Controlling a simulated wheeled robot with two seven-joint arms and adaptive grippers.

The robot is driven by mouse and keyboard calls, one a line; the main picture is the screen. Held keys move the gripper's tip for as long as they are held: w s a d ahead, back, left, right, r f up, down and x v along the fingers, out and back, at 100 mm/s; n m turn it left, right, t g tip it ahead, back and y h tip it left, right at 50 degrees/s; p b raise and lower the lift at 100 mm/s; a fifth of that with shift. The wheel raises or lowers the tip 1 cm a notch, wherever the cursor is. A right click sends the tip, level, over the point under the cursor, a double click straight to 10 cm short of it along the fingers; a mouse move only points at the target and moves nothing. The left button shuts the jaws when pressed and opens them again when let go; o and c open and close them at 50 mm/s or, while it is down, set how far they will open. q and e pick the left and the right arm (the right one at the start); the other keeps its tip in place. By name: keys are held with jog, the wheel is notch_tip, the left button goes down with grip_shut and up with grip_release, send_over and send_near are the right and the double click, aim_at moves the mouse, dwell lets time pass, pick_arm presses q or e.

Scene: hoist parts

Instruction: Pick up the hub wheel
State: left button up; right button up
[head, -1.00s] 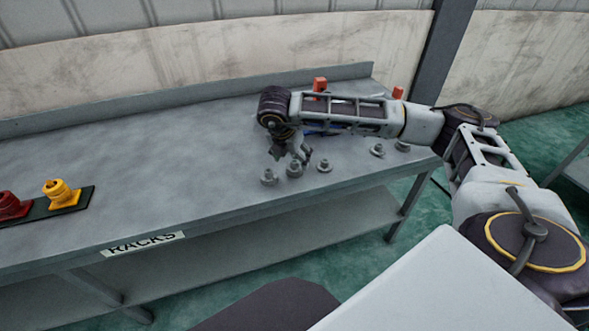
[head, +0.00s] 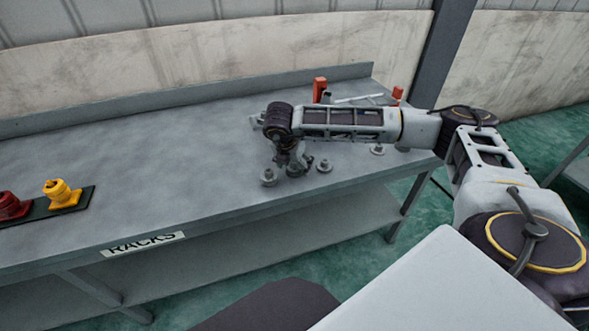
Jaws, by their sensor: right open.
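Several small grey hub wheels stand on the grey table. One hub wheel (head: 269,177) is just left of my right gripper, one (head: 324,166) is just to its right, and one (head: 295,170) is right under it, partly covered by the fingers. Two more grey parts (head: 377,150) stand farther right, near my forearm. My right gripper (head: 291,164) is open and points down, low over the middle hub wheel. I cannot tell whether its fingers touch the wheel. My left gripper is not in view.
The grey table (head: 150,150) has a raised back edge and a RACKS label (head: 143,244). A dark tray (head: 75,205) at the left carries a yellow part (head: 60,192) and a red part (head: 10,206). Red-orange parts (head: 319,88) stand behind my arm. The table's middle left is clear.

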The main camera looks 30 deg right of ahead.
jog(key=c, duration=1.5)
jog(key=shift+r, duration=0.1)
jog(key=shift+r, duration=4.95)
